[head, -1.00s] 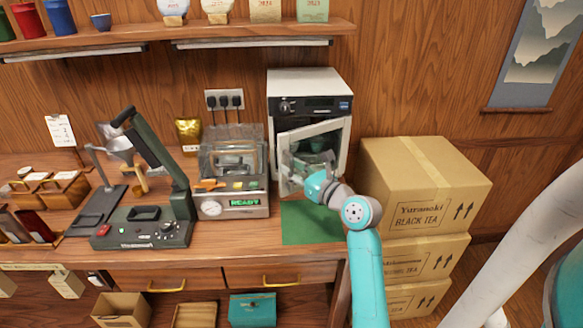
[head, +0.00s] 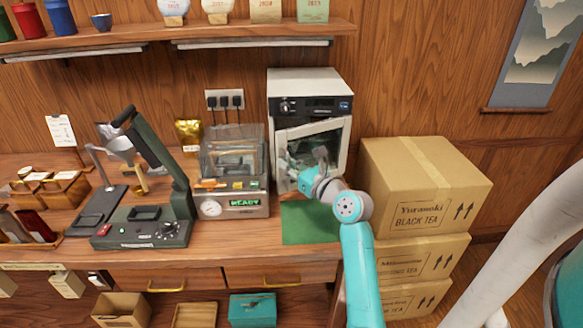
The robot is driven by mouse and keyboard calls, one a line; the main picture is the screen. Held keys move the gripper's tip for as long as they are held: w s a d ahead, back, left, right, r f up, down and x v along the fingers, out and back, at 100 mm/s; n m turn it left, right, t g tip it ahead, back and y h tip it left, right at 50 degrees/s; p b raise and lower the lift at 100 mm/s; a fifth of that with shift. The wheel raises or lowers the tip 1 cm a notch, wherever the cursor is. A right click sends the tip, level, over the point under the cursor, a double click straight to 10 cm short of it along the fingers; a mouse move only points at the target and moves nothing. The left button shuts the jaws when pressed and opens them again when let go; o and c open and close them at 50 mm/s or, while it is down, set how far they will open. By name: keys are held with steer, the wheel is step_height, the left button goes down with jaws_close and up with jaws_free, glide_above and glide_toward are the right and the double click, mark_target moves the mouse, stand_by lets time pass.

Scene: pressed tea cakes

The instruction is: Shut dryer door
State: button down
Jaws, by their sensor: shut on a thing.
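The dryer is a white cabinet (head: 310,82) with a black control strip, at the back right of the counter. The inside of the dryer is dark and mostly hidden.
A green mat (head: 308,225) lies on the counter before the dryer. A vacuum sealer (head: 233,190) showing READY stands close on the left, with a green press (head: 150,215) beyond. Stacked cardboard boxes (head: 425,190) stand close on the right.

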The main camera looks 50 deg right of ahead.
steer(key=w+d, duration=0.4)
steer(key=w, duration=0.4)
steer(key=shift+w+d, duration=0.25)
steer(key=shift+d, duration=0.05)
steer(key=c, duration=1.2)
jaws_free()
steer(key=v, duration=0.8)
steer(key=shift+d, duration=0.1)
